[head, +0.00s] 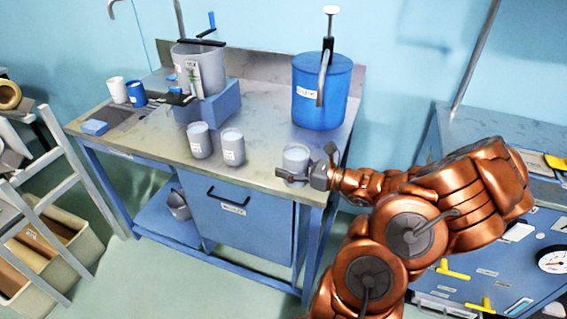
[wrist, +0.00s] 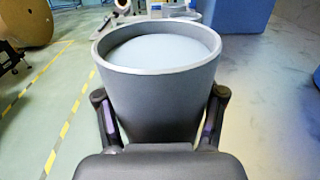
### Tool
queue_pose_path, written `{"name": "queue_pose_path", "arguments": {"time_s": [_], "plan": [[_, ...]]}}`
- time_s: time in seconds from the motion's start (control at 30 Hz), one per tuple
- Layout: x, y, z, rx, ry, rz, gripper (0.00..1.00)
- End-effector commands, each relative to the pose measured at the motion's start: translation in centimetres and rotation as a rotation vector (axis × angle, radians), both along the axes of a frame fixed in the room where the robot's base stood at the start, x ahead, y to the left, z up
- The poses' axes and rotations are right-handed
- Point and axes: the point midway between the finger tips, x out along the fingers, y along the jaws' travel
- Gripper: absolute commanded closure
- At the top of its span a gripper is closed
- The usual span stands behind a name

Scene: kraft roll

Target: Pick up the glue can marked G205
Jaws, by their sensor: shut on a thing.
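A grey can (head: 297,158) is at the front right of the steel bench (head: 262,115), with my gripper (head: 309,178) at its near right side. In the wrist view the same can (wrist: 158,105) stands upright between the two fingers of my gripper (wrist: 160,112), one finger against each side. It is full of something pale up to near its rim. No marking on it can be read, so I cannot tell whether it is G205. Two similar cans with labels, one (head: 199,140) and another (head: 232,147), stand to its left; their print is too small to read.
A large blue drum (head: 322,92) stands behind the held can. A grey pot (head: 200,70) on a blue stand is at the back left. A white cup (head: 117,91) and a blue cup (head: 137,93) stand farther left. A blue machine (head: 490,240) is at right.

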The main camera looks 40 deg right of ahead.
Motion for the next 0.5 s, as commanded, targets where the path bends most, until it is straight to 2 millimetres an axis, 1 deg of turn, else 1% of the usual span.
{"name": "queue_pose_path", "arguments": {"time_s": [0.2, 0.5], "plan": [[-1.1, -0.1, 0.1, 0.0, -0.001, -0.001, 0.86], [-2.2, -0.1, 0.2, 0.003, -0.001, -0.001, 0.86]]}}
